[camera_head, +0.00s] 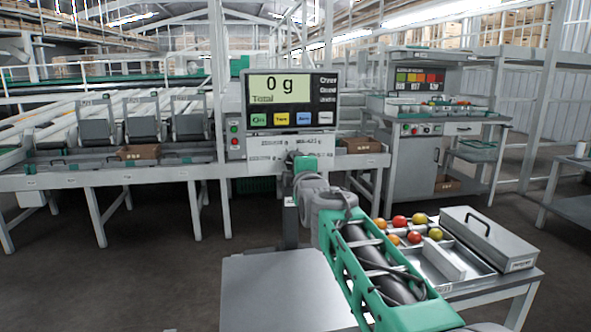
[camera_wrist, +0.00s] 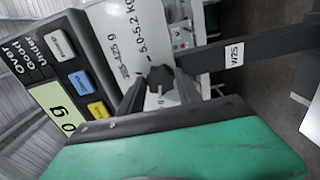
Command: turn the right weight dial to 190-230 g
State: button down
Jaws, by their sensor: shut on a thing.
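The scale unit (camera_head: 292,92) shows "0 g" on its display, with a row of coloured buttons below. Under it is a white panel (camera_head: 265,150) with printed weight ranges. In the wrist view a dark, faceted dial (camera_wrist: 160,76) sits on this panel, below a label that seems to read 325-425 g. My gripper (camera_wrist: 160,92) is at the panel, its two dark fingers either side of the dial and shut on it. In the head view my gripper (camera_head: 297,160) hides the dial. The dial's pointer and setting are not readable.
A crate of tomatoes (camera_head: 432,262) and a lidded metal box (camera_head: 488,238) stand on a bench at the right. A bare grey tabletop (camera_head: 275,290) lies in front, below my arm. Conveyor lines run at the left. A dark bar tagged W25 (camera_wrist: 250,48) passes near the gripper.

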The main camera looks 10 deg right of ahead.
jog(key=shift+n, duration=0.3)
jog(key=c, duration=0.8)
grip_release()
jog(key=shift+c, duration=0.2)
jog(key=s, duration=0.7)
jog(key=shift+s+p, duration=0.4)
